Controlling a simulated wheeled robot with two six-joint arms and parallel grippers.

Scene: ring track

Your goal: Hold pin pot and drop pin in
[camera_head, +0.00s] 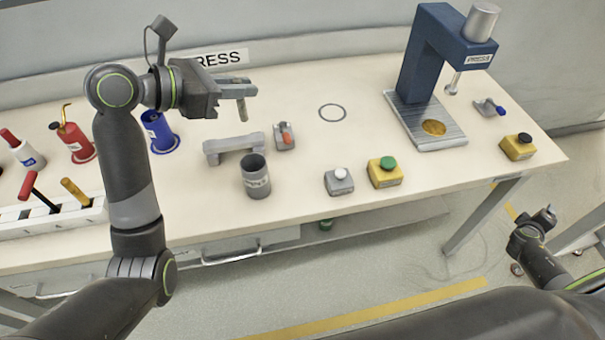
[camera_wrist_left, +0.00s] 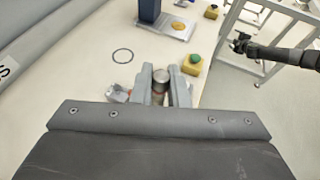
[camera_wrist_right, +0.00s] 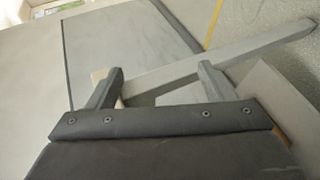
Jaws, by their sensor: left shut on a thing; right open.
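The pin pot (camera_head: 256,178) is a dark grey cup with a pale label, standing upright on the bench near its front edge. My left gripper (camera_head: 243,92) is shut on a small grey pin (camera_head: 242,110) and holds it above the bench, up and slightly left of the pot. In the left wrist view the pin (camera_wrist_left: 160,77) shows its round end between the fingers. My right gripper (camera_wrist_right: 160,80) is open and empty, away from the bench; it shows at the right of the head view (camera_head: 548,213).
A grey bracket (camera_head: 233,146) and a grey holder with an orange part (camera_head: 284,138) lie beside the pot. A white-button box (camera_head: 339,181) and green-button box (camera_head: 385,172) stand to the right. A blue press (camera_head: 418,60) is at the back right. Bottles and a tool rack (camera_head: 50,220) fill the left.

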